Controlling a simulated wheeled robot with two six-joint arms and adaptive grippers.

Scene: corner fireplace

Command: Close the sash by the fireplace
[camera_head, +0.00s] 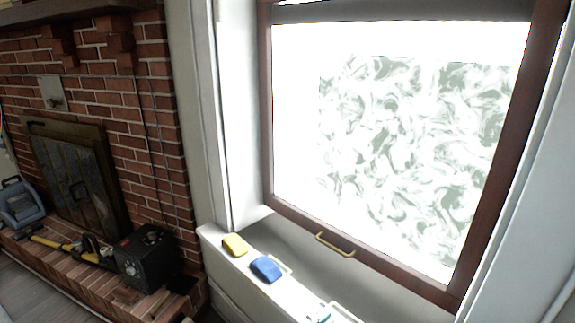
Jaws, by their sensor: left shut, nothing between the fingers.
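The window sash (395,274) has a dark reddish-brown frame around a bright pane with a grey-green swirled pattern. It fills the upper right of the head view. A brass-coloured handle (335,245) sits on its bottom rail. A grey recess (300,238) shows below the rail, and the rail looks raised above the white ledge. The brick fireplace (110,90) is at the left, with a dark metal door (75,180). I cannot make out either of my grippers, and nothing is seen touching the sash or handle.
A yellow sponge (235,245) and a blue sponge (266,269) lie on the white ledge (214,238). A small teal-and-white item (325,315) is cut off at the bottom edge. A black box (146,257) stands on the brick hearth (92,287). White trim flanks the window.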

